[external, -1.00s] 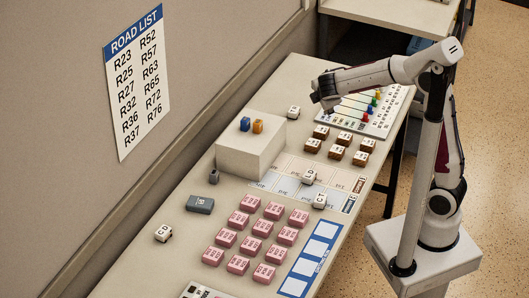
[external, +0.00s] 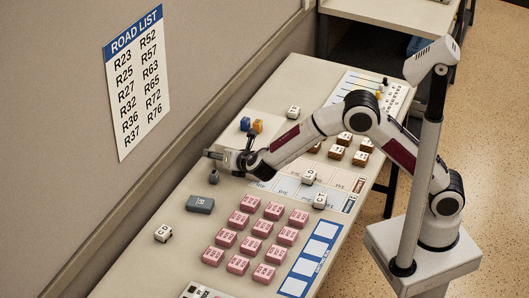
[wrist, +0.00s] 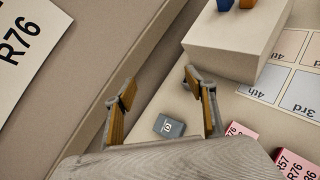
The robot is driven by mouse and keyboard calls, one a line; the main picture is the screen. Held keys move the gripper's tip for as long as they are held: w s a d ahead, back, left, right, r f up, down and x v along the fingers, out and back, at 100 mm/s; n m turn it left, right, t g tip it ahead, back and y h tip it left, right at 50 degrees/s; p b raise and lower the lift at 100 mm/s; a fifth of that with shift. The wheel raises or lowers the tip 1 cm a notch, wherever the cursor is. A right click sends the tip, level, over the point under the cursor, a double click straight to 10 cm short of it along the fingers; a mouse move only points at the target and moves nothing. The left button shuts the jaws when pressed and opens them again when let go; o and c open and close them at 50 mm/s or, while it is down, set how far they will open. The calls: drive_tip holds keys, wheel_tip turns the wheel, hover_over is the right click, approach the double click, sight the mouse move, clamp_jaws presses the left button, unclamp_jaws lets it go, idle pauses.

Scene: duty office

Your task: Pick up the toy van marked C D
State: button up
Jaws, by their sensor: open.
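The white toy van (external: 163,233), whose small marking looks like C D, stands at the near left of the table in the external view. I do not see it in the wrist view. My gripper (external: 222,158) is open and empty, above the table by the wall, farther back than this van. In the wrist view my gripper (wrist: 160,98) shows its two fingers spread apart, with a grey-blue block (wrist: 169,126) beyond them. Other white vans stand farther off: one marked CT (external: 319,200), one that looks like LD (external: 309,176), and one at the back (external: 293,112).
The grey-blue block (external: 200,204) lies between my gripper and the near-left van. Several pink blocks (external: 238,220) fill the middle. A raised white box (wrist: 235,50) bears blue and orange pieces. The wall borders the left.

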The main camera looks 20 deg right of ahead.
drive_tip(key=s+a+f+n+y, duration=0.2)
drive_tip(key=s+a+f+n, duration=0.15)
drive_tip(key=a, duration=0.25)
drive_tip(key=s+a+f+n+y, duration=0.1)
drive_tip(key=s+a+f+n, duration=0.1)
drive_tip(key=s+a+f, duration=0.3)
drive_tip(key=n+g+y, duration=0.2)
drive_tip(key=n+y, duration=0.1)
drive_tip(key=n, duration=0.2)
approach(166, 231)
drive_tip(key=x, duration=0.3)
drive_tip(key=shift+s+f, duration=0.15)
drive_tip(key=shift+f, duration=0.05)
drive_tip(key=shift+a, duration=0.1)
drive_tip(key=shift+x, duration=1.25)
drive_tip(key=shift+x, duration=2.6)
drive_tip(key=shift+r, duration=0.15)
drive_tip(key=c, duration=1.2)
